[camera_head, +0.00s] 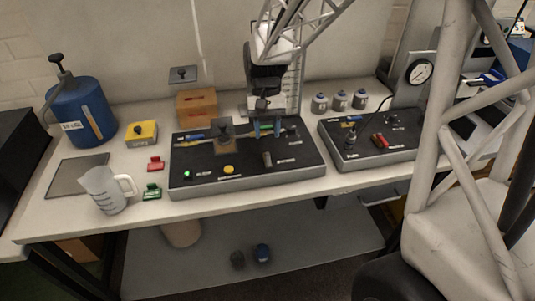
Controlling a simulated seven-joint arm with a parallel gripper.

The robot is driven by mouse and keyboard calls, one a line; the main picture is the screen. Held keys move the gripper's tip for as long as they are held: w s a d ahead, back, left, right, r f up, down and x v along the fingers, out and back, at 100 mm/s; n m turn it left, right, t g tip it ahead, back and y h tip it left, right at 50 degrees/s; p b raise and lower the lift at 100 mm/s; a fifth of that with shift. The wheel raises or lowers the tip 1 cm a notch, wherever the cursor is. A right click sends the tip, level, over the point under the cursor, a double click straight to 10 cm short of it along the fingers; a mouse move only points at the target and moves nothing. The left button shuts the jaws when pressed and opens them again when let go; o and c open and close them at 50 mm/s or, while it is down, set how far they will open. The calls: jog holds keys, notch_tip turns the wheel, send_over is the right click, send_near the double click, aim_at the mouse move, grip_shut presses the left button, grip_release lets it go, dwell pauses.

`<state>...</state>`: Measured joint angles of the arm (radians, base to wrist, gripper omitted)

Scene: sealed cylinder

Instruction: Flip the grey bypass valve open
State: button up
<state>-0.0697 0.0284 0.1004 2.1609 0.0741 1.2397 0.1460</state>
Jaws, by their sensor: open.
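The black control panel (240,183) sits on the bench in the middle. A small grey lever (267,159) stands on its front half, beside a white label too small to read surely; it looks like the bypass valve. My gripper (267,130) points down over the back of the panel, with its two blue-tipped fingers apart. It is just behind the grey lever in the picture, and nothing shows between the fingers. I cannot tell its exact height above the panel.
A second black panel (370,153) with a red part stands to the right, near a round gauge (419,72). A clear jug (106,190), green clip (152,192), red clip (156,164), yellow box (141,134) and blue tank (83,112) are to the left. Bare bench runs along the front.

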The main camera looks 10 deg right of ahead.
aim_at(268, 162)
jog(key=shift+x, duration=3.9)
